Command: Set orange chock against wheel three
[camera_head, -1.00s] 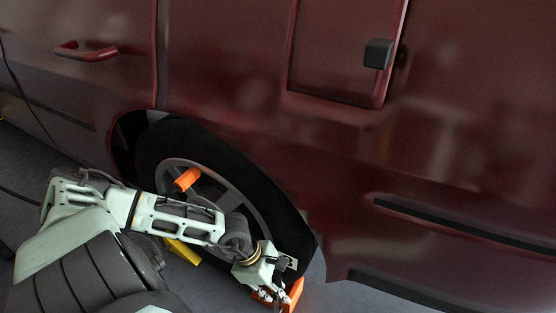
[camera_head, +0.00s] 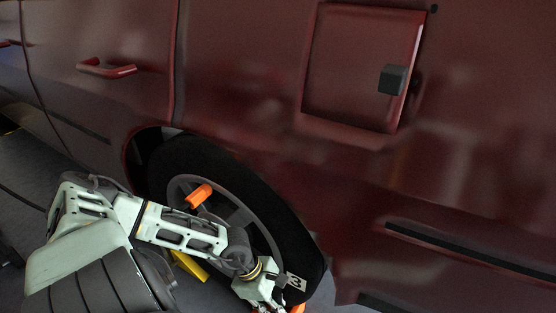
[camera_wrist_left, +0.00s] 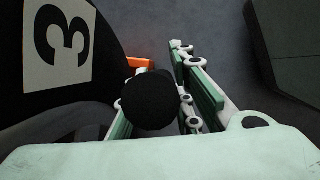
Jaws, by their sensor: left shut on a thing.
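The wheel with a black tyre (camera_head: 190,160) carries a white label with a 3 (camera_head: 296,282), which is large in the left wrist view (camera_wrist_left: 58,43). My left gripper (camera_head: 268,306) is low beside the tyre's lower right part. Its fingers are on either side of a round black knob (camera_wrist_left: 148,100). The orange chock (camera_head: 297,309) shows only in part at the bottom edge of the head view, and as an orange strip (camera_wrist_left: 140,62) beyond the knob in the wrist view. The fingers hide most of it; I cannot tell whether it touches the tyre. My right gripper is out of view.
The dark red vehicle body (camera_head: 260,180) fills most of the head view above the wheel. An orange cylinder (camera_head: 200,195) sticks out at the hub. A yellow object (camera_head: 190,265) lies behind my left arm. Bare grey floor (camera_wrist_left: 225,50) is right of the gripper.

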